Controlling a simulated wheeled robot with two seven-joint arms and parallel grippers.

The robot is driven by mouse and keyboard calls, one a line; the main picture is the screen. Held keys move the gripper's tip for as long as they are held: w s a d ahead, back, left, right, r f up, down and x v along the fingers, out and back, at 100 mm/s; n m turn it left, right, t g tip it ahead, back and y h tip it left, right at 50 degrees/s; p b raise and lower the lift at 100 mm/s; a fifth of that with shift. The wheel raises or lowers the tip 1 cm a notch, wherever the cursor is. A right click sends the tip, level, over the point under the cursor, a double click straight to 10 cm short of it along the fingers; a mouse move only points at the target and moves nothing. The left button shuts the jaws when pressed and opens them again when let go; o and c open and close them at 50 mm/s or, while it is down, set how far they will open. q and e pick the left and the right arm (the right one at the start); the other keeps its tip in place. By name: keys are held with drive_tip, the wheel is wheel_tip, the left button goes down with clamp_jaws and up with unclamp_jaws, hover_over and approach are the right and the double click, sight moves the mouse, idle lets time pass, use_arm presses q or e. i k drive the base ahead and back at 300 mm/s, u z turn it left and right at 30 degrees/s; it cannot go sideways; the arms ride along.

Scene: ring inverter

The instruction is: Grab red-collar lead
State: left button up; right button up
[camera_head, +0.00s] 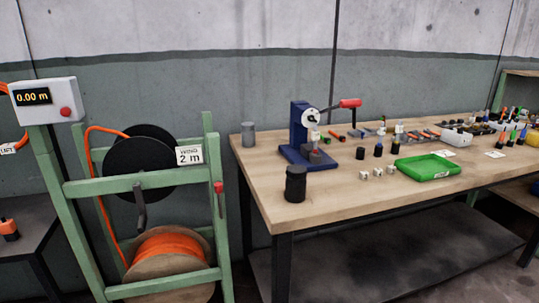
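Neither of my grippers is in view. I cannot clearly pick out a lead with a red collar. Several small upright items with coloured tips stand at the far right of the workbench, among them an orange-tipped one (503,137) and a blue-tipped one (523,133). They are too small to tell whether any is a lead or has a red collar. An orange cable (97,190) runs down the left side of a green reel stand.
The wooden workbench (330,205) carries a blue press (298,128) with a red-handled lever, a black cylinder (295,184), a grey cylinder (248,135) and a green tray (427,167). The reel stand (140,183) with an orange spool (168,249) stands left of it. The front left benchtop is mostly clear.

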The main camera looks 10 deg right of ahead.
sight(316, 134)
drive_tip(key=u, duration=0.35)
drive_tip(key=k, duration=0.4)
drive_tip(key=z, duration=1.05)
drive_tip(key=i, duration=0.85)
